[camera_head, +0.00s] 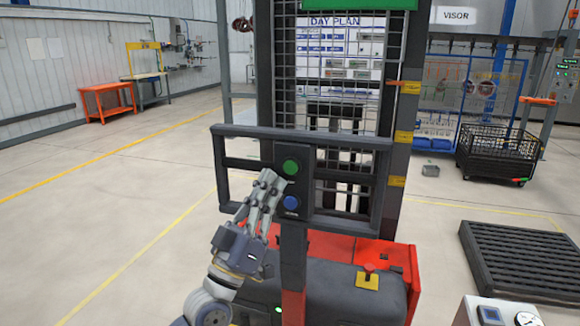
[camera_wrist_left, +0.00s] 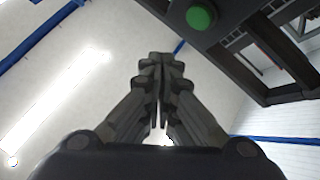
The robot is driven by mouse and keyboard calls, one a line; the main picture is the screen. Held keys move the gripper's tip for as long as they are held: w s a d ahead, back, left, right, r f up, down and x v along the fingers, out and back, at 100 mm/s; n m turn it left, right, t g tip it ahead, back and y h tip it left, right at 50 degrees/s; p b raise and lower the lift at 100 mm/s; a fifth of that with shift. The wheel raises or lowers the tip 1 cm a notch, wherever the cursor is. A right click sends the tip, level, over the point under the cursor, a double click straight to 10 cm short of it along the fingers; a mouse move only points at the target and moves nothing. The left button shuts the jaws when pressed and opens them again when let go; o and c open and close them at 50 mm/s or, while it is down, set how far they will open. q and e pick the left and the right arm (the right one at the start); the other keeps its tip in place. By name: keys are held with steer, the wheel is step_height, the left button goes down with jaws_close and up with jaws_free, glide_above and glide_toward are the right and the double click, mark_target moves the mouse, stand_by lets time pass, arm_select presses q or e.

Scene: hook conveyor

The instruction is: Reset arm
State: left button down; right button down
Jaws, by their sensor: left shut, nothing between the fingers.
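My left gripper (camera_head: 268,182) is in front of the dark button panel on the upright frame in the head view. Its fingers are together with nothing between them, and they also show closed in the left wrist view (camera_wrist_left: 160,60). A green button (camera_head: 290,167) is just right of the fingertips, and it shows above the fingers in the left wrist view (camera_wrist_left: 200,16). A blue button (camera_head: 291,202) sits below the green one. I cannot tell whether the fingertips touch the panel. My right gripper is in neither view.
A red and black machine base (camera_head: 400,260) with a red knob on a yellow plate stands below the frame. A dark slatted pallet (camera_head: 520,262) lies at right, and a black wire crate (camera_head: 497,155) stands behind it. The floor at left is clear.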

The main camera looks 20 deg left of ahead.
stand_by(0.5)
